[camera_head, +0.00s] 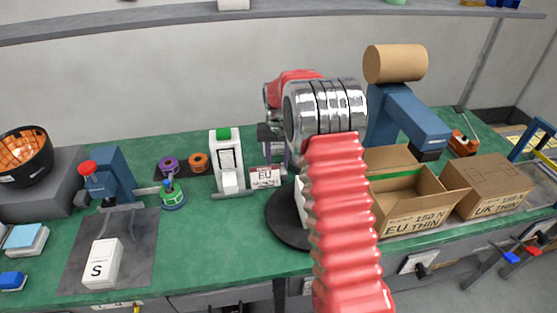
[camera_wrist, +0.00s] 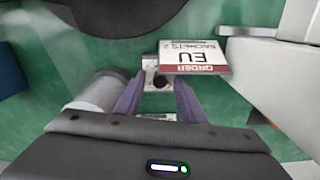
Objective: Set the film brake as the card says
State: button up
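The order card (camera_wrist: 195,57), with a red strip and the letters EU, shows upside down in the wrist view. It also shows in the head view (camera_head: 265,177), upright, left of my arm. My gripper (camera_wrist: 157,88) is open, its two purple fingers apart. Between and just beyond the fingertips is a small pale plate with a dark round knob (camera_wrist: 160,81), perhaps the film brake; its setting is too small to read. I cannot tell whether the fingers touch it. In the head view my arm hides much of this area.
A pale cylinder (camera_wrist: 101,91) stands close left of the fingers; a white block (camera_wrist: 275,75) is at right. A black disc (camera_head: 283,232) lies by my arm. Cartons marked EU THIN (camera_head: 415,222) and UK THIN (camera_head: 495,205) stand at right. A white S box (camera_head: 102,263) is at left.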

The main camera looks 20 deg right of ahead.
grip_shut()
dwell(0.4)
jog(key=shift+m, duration=0.8)
grip_release()
jog(key=shift+r, duration=0.1)
